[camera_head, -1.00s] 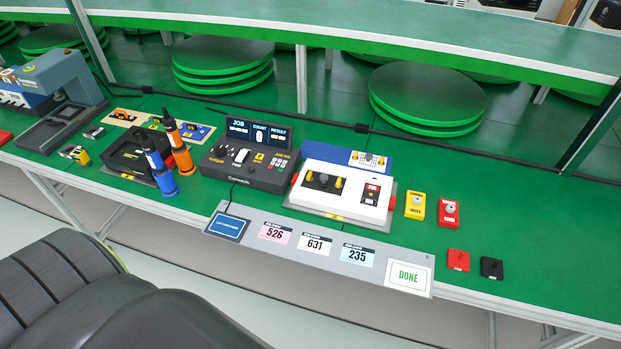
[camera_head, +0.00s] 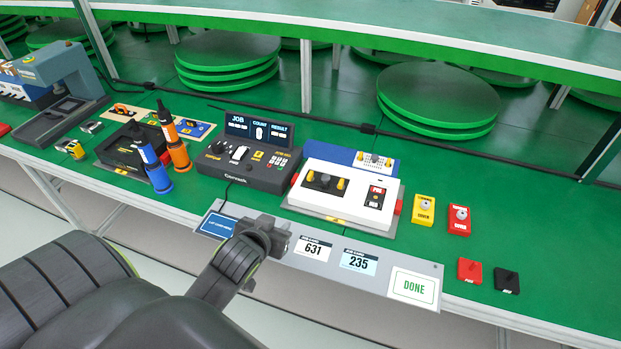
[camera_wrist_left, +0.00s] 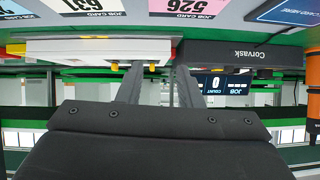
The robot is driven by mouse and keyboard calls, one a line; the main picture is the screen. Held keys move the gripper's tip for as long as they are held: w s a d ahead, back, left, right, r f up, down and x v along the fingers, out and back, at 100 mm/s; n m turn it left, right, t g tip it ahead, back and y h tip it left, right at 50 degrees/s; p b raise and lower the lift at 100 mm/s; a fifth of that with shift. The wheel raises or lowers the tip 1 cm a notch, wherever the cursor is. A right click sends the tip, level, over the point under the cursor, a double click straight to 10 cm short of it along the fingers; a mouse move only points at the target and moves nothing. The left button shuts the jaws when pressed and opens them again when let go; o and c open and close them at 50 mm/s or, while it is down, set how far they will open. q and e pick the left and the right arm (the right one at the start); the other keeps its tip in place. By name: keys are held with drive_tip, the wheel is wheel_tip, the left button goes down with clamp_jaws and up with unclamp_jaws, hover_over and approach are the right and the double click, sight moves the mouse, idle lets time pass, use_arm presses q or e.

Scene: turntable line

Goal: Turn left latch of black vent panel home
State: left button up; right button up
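The black vent panel (camera_head: 324,183) lies on top of the white box (camera_head: 330,208) in the head view. Its left yellow latch (camera_head: 309,176) and right yellow latch (camera_head: 340,184) stand at its two ends; their exact turn is too small to tell. My left gripper (camera_head: 283,236) is in front of the box, to its lower left, over the grey card strip and apart from the latch. In the left wrist view its two fingers (camera_wrist_left: 160,78) are spread with nothing between them. That view is upside down and shows the white box's side (camera_wrist_left: 90,49). My right gripper is in neither view.
The dark Corvask console (camera_head: 245,165) stands just left of the white box. Orange (camera_head: 180,156) and blue (camera_head: 157,175) tools stand upright farther left. Yellow (camera_head: 424,208) and red (camera_head: 459,219) switch boxes are to the right. The grey card strip (camera_head: 375,277) runs along the front edge.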

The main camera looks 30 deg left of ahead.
sight(309, 175)
use_arm(q)
drive_tip(key=w+r+t, duration=0.2)
drive_tip(key=w+r, duration=0.2)
drive_tip(key=x, duration=1.7)
drive_tip(key=shift+w+a+r, duration=0.2)
drive_tip(key=shift+w, duration=0.05)
drive_tip(key=shift+c, duration=0.4)
clamp_jaws()
